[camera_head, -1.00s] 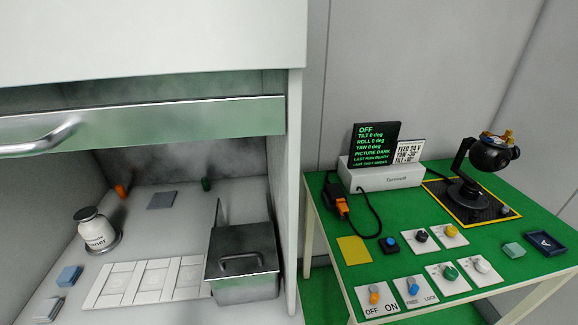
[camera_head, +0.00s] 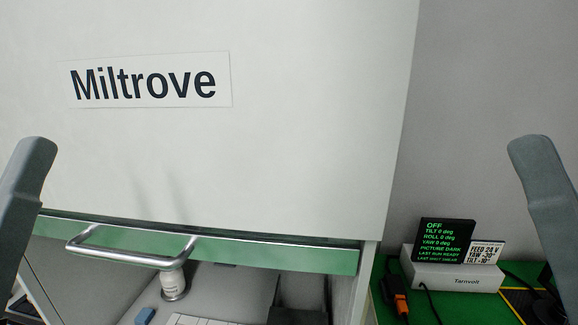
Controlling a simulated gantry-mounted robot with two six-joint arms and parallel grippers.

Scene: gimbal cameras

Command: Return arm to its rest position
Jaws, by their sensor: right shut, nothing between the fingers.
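A grey part of my right arm (camera_head: 546,180) stands at the right edge, with its rounded top against the grey wall. My right gripper is shut and empty, though its fingers are hard to make out. A matching grey part of my left arm (camera_head: 24,190) stands at the left edge, and the left gripper itself does not show. Both arm parts are clear of the bench items. The green table (camera_head: 385,310) with the gimbal camera is mostly cut off at the lower right.
A white cabinet labelled Miltrove (camera_head: 300,130) fills the middle. Its green-edged sash (camera_head: 270,255) has a metal handle (camera_head: 125,252). A Tarnvolt box (camera_head: 455,277) carries a black screen (camera_head: 445,245) reading OFF, beside an orange connector (camera_head: 401,304).

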